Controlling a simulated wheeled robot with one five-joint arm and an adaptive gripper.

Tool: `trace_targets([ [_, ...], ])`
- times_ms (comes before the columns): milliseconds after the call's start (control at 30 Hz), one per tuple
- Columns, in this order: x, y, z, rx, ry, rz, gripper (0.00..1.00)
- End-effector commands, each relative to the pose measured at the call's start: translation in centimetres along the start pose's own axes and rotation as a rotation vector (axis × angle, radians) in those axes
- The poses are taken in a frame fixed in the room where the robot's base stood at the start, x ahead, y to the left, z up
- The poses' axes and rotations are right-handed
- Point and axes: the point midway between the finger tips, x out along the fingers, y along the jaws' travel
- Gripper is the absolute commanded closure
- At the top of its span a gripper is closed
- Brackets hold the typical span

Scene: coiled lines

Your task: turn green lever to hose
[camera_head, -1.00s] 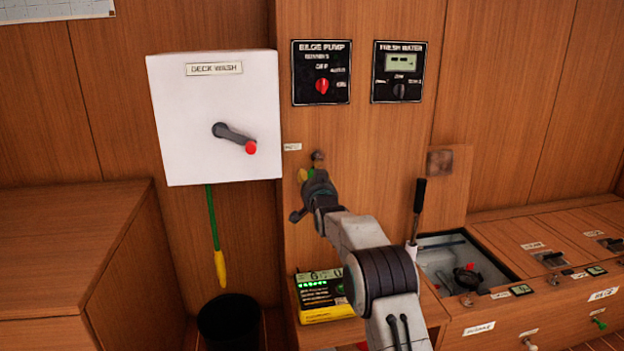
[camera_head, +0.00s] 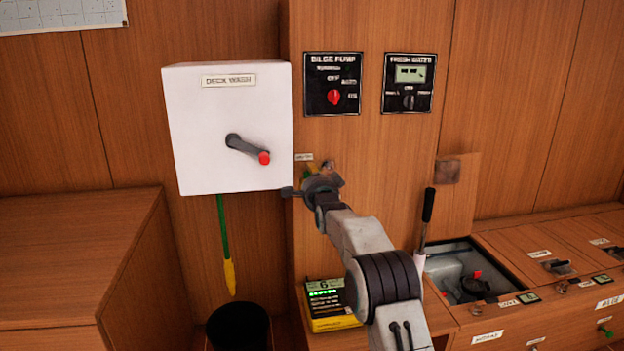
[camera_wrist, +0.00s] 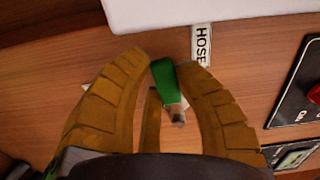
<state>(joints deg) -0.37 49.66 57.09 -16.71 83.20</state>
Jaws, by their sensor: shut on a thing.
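The green lever (camera_wrist: 168,82) shows in the wrist view between the two yellow-brown fingers of my gripper (camera_wrist: 165,70). The fingers are shut on it, one on each side. A metal stub (camera_wrist: 175,113) shows at the lever's lower end. A white label reading HOSE (camera_wrist: 202,45) is on the wood just beyond and to the right of the lever's tip. In the head view my gripper (camera_head: 312,182) is at the wooden panel, below the small white label (camera_head: 304,157); it hides most of the lever there.
The white DECK WASH box (camera_head: 230,120) with a red-knobbed crank (camera_head: 248,149) is close to the upper left of my gripper. The bilge pump panel (camera_head: 332,84) is above it. A green and yellow charger-like box (camera_head: 330,305) lies below. An open hatch (camera_head: 465,265) is at right.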

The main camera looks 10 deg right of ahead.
Motion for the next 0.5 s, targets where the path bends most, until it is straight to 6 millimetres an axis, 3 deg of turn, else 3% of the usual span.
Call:
trace_targets([
  [500,0.0,-0.8,0.02,0.134,-0.001,-0.001,1.0],
])
